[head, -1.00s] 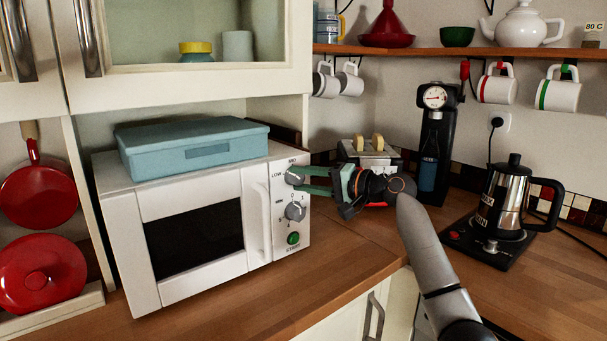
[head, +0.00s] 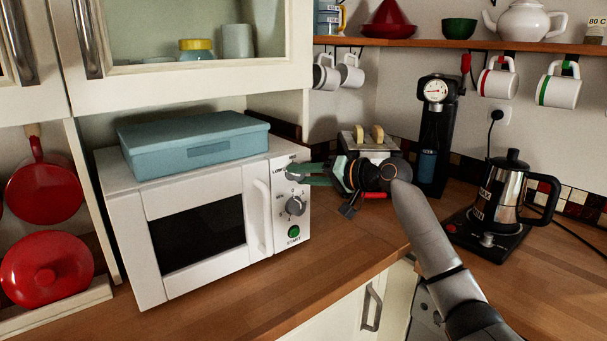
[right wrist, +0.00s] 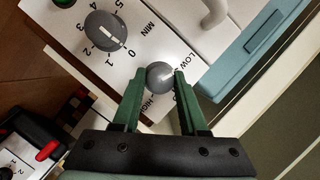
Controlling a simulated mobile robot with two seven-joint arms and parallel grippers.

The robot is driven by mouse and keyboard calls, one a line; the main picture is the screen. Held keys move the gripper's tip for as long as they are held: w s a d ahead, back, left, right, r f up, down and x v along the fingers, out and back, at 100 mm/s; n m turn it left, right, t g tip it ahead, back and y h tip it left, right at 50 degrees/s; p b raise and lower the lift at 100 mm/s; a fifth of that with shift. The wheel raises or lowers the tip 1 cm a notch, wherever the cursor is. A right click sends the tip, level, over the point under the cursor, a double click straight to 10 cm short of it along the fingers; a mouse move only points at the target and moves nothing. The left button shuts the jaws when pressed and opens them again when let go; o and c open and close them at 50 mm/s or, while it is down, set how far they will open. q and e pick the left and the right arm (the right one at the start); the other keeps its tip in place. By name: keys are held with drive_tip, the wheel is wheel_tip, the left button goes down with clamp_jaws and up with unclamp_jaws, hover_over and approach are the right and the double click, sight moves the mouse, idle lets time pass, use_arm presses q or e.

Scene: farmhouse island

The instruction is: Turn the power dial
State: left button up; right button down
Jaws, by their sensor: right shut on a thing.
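The white microwave (head: 120,215) stands on the wooden counter, with its control panel on its right side. The power dial (right wrist: 160,76) is the grey upper knob, marked LOW and HIGH in the right wrist view. My right gripper (head: 297,173) reaches it from the right, and its green fingers are shut on the knob, one on each side. In the head view the fingers partly cover this dial. The grey timer dial (head: 295,206) sits below it and also shows in the right wrist view (right wrist: 103,32). My left gripper is not in view.
A green START button (head: 294,232) is low on the panel. A blue box (head: 195,142) lies on the microwave. A toaster (head: 366,146) is behind my right gripper; a coffee pot (head: 504,187) stands farther right. The counter before the microwave is clear.

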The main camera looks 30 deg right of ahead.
drive_tip(key=shift+c, duration=2.2)
unclamp_jaws()
drive_tip(key=b+v, duration=0.2)
drive_tip(key=v, duration=1)
drive_tip(key=shift+s+b, duration=0.2)
drive_tip(key=shift+b, duration=0.1)
drive_tip(key=shift+d, duration=0.1)
